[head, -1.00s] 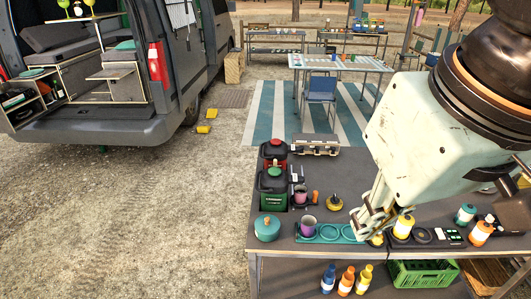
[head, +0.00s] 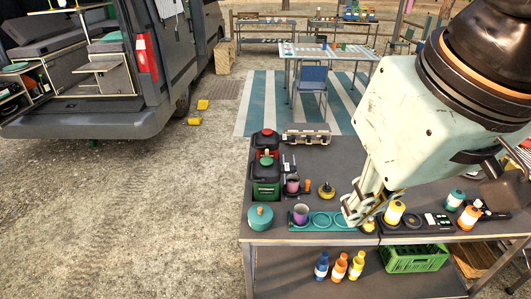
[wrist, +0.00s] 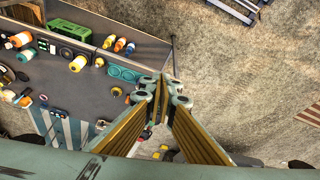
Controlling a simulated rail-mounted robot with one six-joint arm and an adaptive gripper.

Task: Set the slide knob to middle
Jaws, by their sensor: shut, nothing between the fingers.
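My gripper (head: 352,214) is shut and empty, with its fingers together above the front part of the dark worktop in the head view. In the wrist view my gripper (wrist: 161,88) also shows closed, with the floor and worktop edge behind it. I cannot clearly make out the slide knob. A small dark panel with pale marks (head: 437,220) lies right of the tip, and another narrow dark piece with a pale strip (head: 288,164) lies behind the mug. Neither is sharp enough to tell as the slide. My arm hides the right rear of the worktop.
A teal ringed tray (head: 321,220), a purple mug (head: 301,213), a teal pot (head: 261,217) and a green canister (head: 265,187) stand left of my gripper. A yellow-and-white bottle (head: 394,212) stands close on its right. A green crate (head: 415,258) sits below.

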